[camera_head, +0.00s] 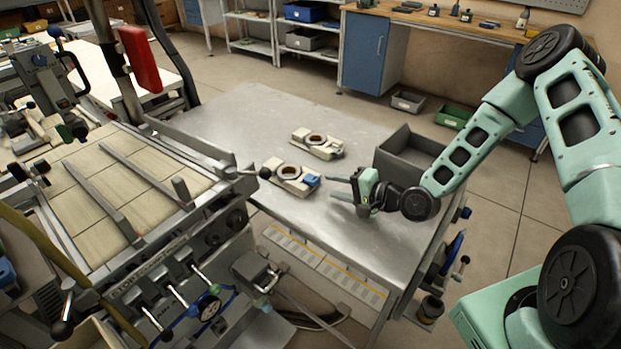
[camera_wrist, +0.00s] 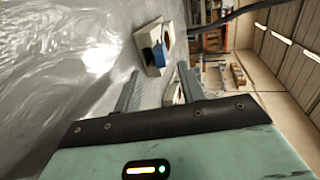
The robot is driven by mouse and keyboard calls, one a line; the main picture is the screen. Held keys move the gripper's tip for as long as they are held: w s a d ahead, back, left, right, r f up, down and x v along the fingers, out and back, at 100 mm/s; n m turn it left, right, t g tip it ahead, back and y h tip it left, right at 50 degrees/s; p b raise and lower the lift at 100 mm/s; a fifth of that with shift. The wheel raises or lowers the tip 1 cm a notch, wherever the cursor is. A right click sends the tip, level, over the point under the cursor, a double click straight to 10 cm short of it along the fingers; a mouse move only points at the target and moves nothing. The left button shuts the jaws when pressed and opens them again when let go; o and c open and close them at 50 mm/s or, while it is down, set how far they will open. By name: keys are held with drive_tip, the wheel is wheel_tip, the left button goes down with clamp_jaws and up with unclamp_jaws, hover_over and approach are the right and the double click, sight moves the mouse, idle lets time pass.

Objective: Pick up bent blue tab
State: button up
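The bent blue tab (camera_head: 312,180) sits at the right end of the nearer cream tape-reel part (camera_head: 288,174) on the metal table. In the wrist view the blue tab (camera_wrist: 158,56) shows on the cream part, ahead of the fingers. My gripper (camera_head: 338,187) is low over the table, just right of the tab, with its two fingers apart and pointing left toward it. In the wrist view the gripper (camera_wrist: 158,88) has nothing between its fingers. A gap separates the fingertips from the tab.
A second cream part (camera_head: 317,143) lies farther back on the metal table (camera_head: 250,115). A grey open bin (camera_head: 383,160) stands behind my gripper at the right. A machine with a tiled bed (camera_head: 95,205) adjoins the table at left. The table's back left is clear.

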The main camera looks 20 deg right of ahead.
sight(318, 183)
drive_tip(key=shift+p+x, duration=0.65)
drive_tip(key=shift+x, duration=2)
drive_tip(key=shift+c, duration=0.3)
clamp_jaws()
